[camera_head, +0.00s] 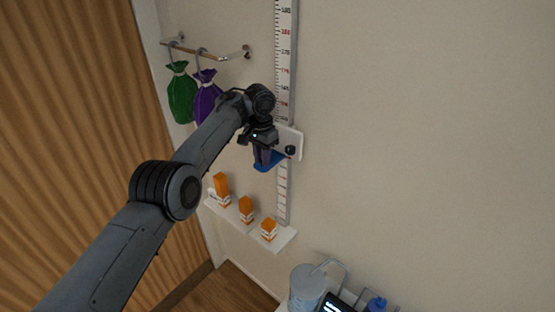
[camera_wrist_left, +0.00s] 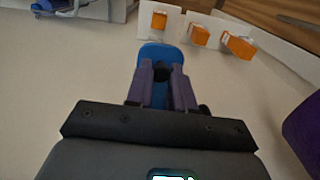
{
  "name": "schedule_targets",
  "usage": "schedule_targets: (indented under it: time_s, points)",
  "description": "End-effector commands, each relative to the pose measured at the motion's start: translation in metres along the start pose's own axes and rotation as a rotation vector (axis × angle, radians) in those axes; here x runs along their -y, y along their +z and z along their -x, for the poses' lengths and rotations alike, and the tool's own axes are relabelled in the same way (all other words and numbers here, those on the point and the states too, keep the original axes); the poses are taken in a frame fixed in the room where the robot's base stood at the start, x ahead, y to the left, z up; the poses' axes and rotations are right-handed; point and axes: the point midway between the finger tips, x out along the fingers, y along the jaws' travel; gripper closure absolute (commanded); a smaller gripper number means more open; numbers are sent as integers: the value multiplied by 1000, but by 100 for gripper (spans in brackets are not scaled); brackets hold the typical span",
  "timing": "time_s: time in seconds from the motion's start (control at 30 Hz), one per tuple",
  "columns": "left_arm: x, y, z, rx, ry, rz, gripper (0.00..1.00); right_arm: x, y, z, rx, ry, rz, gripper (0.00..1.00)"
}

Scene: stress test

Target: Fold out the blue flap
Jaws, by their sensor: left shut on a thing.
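The blue flap (camera_head: 268,166) is at the lower edge of a white sliding block (camera_head: 294,141) with a dark knob, on a wall-mounted height scale (camera_head: 285,60). My left gripper (camera_head: 264,157) is in front of the block and shut on the flap. In the left wrist view the purple fingers (camera_wrist_left: 163,78) lie over the blue flap (camera_wrist_left: 162,51), whose rounded far edge shows beyond the fingertips. The fingers hide part of the flap, so its exact angle to the block is hard to tell. My right gripper is in neither view.
A white shelf (camera_head: 249,227) with several orange-and-white boxes is below. A green bag (camera_head: 181,95) and a purple bag (camera_head: 206,99) hang from a rail at upper left, close to my left arm. The wall to the right is bare. A grey container (camera_head: 306,287) stands at the bottom.

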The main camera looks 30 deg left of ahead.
Motion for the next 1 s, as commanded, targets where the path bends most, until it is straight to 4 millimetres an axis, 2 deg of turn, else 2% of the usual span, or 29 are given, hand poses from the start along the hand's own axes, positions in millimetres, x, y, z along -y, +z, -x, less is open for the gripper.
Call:
schedule_targets:
  time_s: [0.47,0.5,0.6,0.63,1.0]
  points:
    - [4,2,3,10,0,5,100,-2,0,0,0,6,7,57]
    - [4,2,3,10,0,5,72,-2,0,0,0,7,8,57]
    - [4,2,3,10,0,5,56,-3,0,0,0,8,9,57]
    - [4,2,3,10,0,5,54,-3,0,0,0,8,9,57]
    - [4,2,6,10,-1,6,54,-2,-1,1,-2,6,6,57]
